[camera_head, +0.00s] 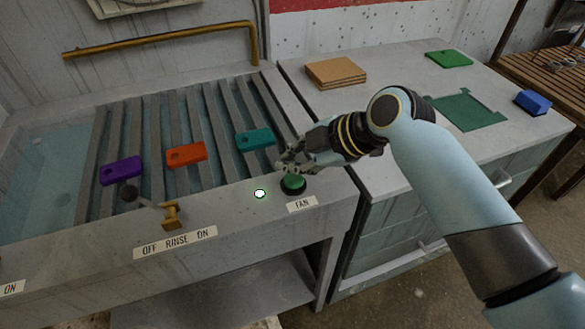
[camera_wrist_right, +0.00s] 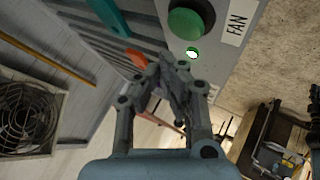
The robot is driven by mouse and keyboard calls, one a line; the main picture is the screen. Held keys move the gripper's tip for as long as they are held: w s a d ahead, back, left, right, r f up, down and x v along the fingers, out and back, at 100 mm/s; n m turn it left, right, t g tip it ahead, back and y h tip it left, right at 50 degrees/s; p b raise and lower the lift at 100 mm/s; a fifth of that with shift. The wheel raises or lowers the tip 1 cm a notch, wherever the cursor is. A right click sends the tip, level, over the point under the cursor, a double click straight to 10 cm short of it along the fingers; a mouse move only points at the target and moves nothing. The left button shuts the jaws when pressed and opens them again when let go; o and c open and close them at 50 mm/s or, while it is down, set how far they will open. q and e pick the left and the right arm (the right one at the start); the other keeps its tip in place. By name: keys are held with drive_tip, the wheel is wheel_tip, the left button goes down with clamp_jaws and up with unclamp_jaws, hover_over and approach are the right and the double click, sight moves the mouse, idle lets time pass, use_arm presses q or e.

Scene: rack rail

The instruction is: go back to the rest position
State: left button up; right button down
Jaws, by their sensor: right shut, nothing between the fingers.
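My right gripper (camera_head: 292,160) hangs just above and behind the green FAN button (camera_head: 293,183) on the front ledge of the sink unit. It is shut and empty. In the right wrist view the gripper (camera_wrist_right: 172,62) shows its fingers together, and the FAN button (camera_wrist_right: 190,20) lies beyond the fingertips, apart from them. A small light (camera_head: 260,194) beside the button glows greenish white; it also shows in the right wrist view (camera_wrist_right: 192,53). My left gripper is not in view.
Purple (camera_head: 122,171), orange (camera_head: 187,154) and teal (camera_head: 255,139) tags lie on the slatted rack. A rinse lever (camera_head: 145,200) stands up at the front ledge. Right of it, the counter holds brown boards (camera_head: 335,73), a green block (camera_head: 449,59) and a blue block (camera_head: 533,102).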

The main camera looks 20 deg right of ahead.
wheel_tip(320, 180, up, 3)
drive_tip(key=shift+f+p, duration=0.1)
drive_tip(key=shift+p, duration=0.9)
drive_tip(key=shift+f, duration=0.1)
